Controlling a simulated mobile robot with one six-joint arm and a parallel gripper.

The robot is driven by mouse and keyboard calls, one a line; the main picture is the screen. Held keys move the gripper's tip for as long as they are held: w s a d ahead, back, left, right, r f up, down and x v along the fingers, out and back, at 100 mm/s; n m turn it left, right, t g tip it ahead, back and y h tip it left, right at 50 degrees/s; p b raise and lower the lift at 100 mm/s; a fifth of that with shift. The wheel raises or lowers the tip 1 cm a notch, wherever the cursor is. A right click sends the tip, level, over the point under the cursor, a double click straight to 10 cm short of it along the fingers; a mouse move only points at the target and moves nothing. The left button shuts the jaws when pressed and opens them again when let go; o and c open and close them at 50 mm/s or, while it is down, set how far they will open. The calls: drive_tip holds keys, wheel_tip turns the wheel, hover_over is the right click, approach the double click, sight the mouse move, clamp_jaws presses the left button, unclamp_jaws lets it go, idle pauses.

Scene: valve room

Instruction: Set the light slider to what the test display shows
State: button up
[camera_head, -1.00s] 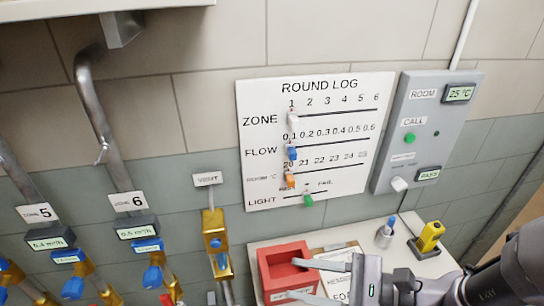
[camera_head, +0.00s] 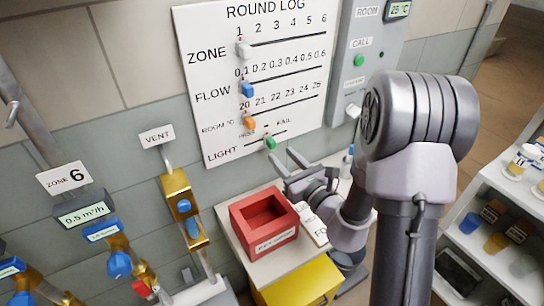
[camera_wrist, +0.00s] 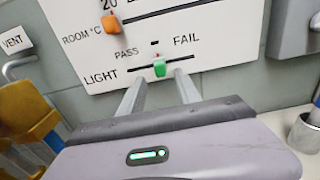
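The light slider's green knob (camera_head: 270,143) sits on the lowest track of the white round log board (camera_head: 300,110). In the wrist view the knob (camera_wrist: 160,67) is about midway between PASS and FAIL, below a short dash mark. My gripper (camera_head: 287,156) is open and empty just below and in front of the knob. In the wrist view its two fingers point at the board, one on each side of the knob, with gaps; contact cannot be told. The test display is hidden behind my arm now; in the earlier head view it reads PASS.
An orange knob (camera_head: 249,124), a blue knob (camera_head: 247,89) and a white knob (camera_head: 243,49) sit above the light row. A red box (camera_head: 265,222) stands on the bench below. A grey panel (camera_head: 365,60) is to the right, a stocked shelf (camera_head: 490,235) farther right.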

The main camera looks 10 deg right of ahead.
sight(274, 146)
drive_tip(key=x, duration=0.6)
drive_tip(key=shift+w+r, duration=0.1)
drive_tip(key=shift+r, duration=0.05)
drive_tip(key=shift+c, duration=0.4)
clamp_jaws()
idle(0.7)
